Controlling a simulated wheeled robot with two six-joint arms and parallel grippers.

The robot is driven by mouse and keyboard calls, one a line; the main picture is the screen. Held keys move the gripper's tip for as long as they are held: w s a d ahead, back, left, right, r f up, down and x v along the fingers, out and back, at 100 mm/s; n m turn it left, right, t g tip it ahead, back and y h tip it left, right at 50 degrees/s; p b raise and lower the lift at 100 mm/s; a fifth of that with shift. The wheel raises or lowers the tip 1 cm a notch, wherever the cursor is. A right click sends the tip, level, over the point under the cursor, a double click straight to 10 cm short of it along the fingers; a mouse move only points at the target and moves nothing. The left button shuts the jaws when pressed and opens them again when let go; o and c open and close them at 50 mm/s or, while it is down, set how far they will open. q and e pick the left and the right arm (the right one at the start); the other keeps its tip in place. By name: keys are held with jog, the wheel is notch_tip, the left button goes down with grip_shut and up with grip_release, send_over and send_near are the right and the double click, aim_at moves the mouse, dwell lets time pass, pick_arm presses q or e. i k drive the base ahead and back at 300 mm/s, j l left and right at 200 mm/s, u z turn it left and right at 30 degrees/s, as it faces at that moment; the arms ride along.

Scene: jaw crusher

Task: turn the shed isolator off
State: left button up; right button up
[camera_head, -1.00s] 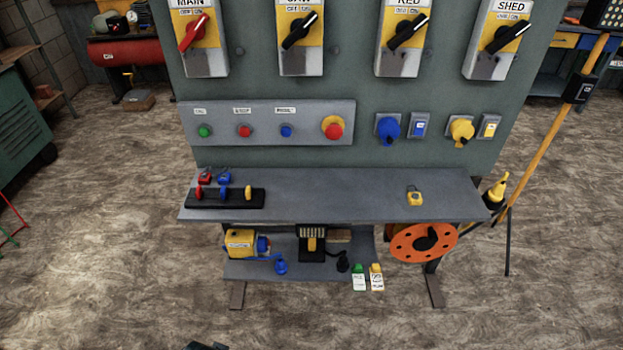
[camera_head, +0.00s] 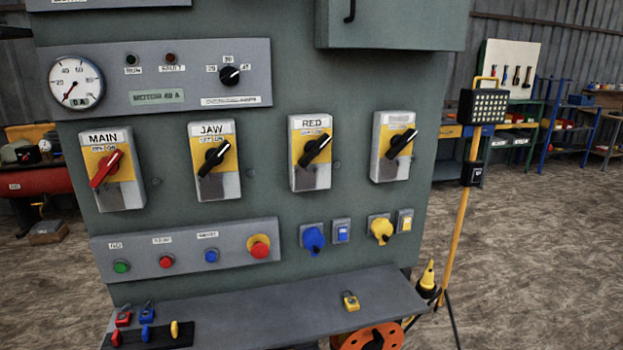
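The shed isolator (camera_head: 393,148) is the rightmost of the row of grey switch boxes with yellow faces on the green panel. Its label is hard to read now, but the earlier view shows SHED on it. Its black handle (camera_head: 401,143) is tilted, with its upper end to the upper right, toward the ON side. The red isolator (camera_head: 310,153), jaw isolator (camera_head: 215,161) and main isolator (camera_head: 112,170) stand to its left, their handles tilted the same way. Neither of my grippers is in view.
A grey shelf (camera_head: 270,306) juts out below the isolators, with a yellow padlock (camera_head: 350,301) and a black padlock rack (camera_head: 160,335) on it. Blue (camera_head: 313,238) and yellow sockets (camera_head: 381,229) sit below. A yellow lamp stand (camera_head: 463,220) is right of the panel.

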aim_at(398, 142)
jog(key=i+l, duration=0.15)
jog(key=l, duration=0.2)
jog(key=i+l, duration=0.15)
jog(key=l, duration=0.25)
jog(key=i+l, duration=0.15)
jog(key=l, duration=0.2)
jog(key=i+l, duration=0.15)
jog(key=l, duration=0.2)
